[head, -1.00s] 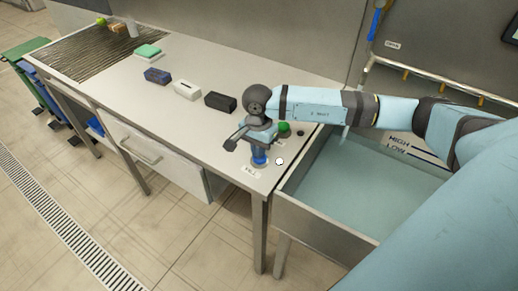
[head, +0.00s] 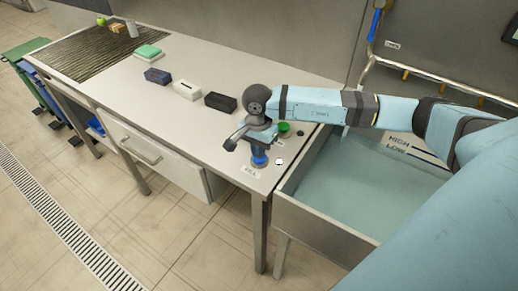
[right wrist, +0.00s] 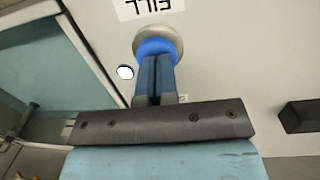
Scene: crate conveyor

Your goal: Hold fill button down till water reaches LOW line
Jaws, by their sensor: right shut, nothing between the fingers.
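The blue fill button (head: 259,162) sits in a pale ring at the near right corner of the counter, beside a FILL label (head: 251,171). It also shows in the right wrist view (right wrist: 157,46), partly hidden by my fingers. My right gripper (head: 259,152) is shut and empty, pointing down with its tips at the button and apparently touching it. How far the button is pressed I cannot tell. The tank (head: 325,226) right of the counter holds teal water (head: 345,190). The LOW line (head: 418,158) shows on its back wall, near the water's edge; the exact gap is unclear. My left gripper is not in view.
A white round spot (head: 279,162), a green button (head: 284,128) and a small black knob (head: 300,133) lie near the fill button. My right arm spans the tank.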

